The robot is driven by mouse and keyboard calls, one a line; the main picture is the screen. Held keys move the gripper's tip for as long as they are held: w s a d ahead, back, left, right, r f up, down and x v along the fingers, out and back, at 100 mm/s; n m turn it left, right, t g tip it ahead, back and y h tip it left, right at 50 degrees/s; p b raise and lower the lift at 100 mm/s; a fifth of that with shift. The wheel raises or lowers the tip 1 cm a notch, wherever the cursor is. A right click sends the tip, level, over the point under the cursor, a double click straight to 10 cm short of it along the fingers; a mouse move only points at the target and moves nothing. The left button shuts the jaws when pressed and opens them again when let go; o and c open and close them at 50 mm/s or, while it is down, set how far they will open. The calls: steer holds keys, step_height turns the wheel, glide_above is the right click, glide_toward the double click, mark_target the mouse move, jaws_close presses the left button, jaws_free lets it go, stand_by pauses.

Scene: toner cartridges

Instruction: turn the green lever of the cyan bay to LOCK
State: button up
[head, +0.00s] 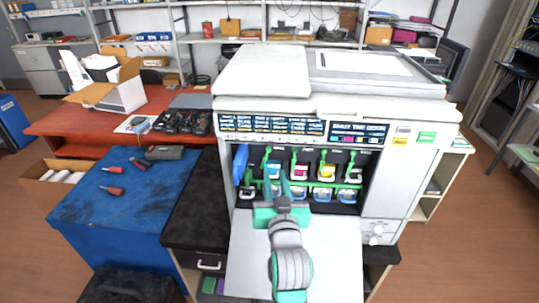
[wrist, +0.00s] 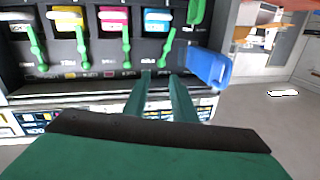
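The cyan bay holds a cartridge with a blue label (head: 274,171), leftmost of the row in the head view. In the wrist view, where the row runs the opposite way, this cyan cartridge (wrist: 157,19) is rightmost. Its green lever (head: 266,160) stands close beside it. In the wrist view the lever (wrist: 167,46) slants, its free end near my fingertips. My gripper (head: 284,176) reaches toward the bay from the front. Its two green fingers (wrist: 160,77) are apart, with a narrow gap in line with the lever's end. I cannot tell whether they touch it.
Magenta (wrist: 113,19), yellow (wrist: 66,17) and black bays with similar green levers sit beside the cyan one. A blue flap (wrist: 207,66) stands close beside my fingers. The printer's open front door (head: 333,250) lies below my arm. A blue-topped bench (head: 125,205) stands left.

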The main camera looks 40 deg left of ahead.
mark_target(269, 151)
steer(key=x, duration=1)
steer(key=shift+s+a+r, duration=0.1)
steer(key=shift+s+a, duration=0.05)
steer(key=shift+a, duration=0.05)
steer(key=shift+w+a, duration=0.1)
steer(key=shift+w, duration=0.35)
steer(key=shift+a, duration=0.1)
jaws_close()
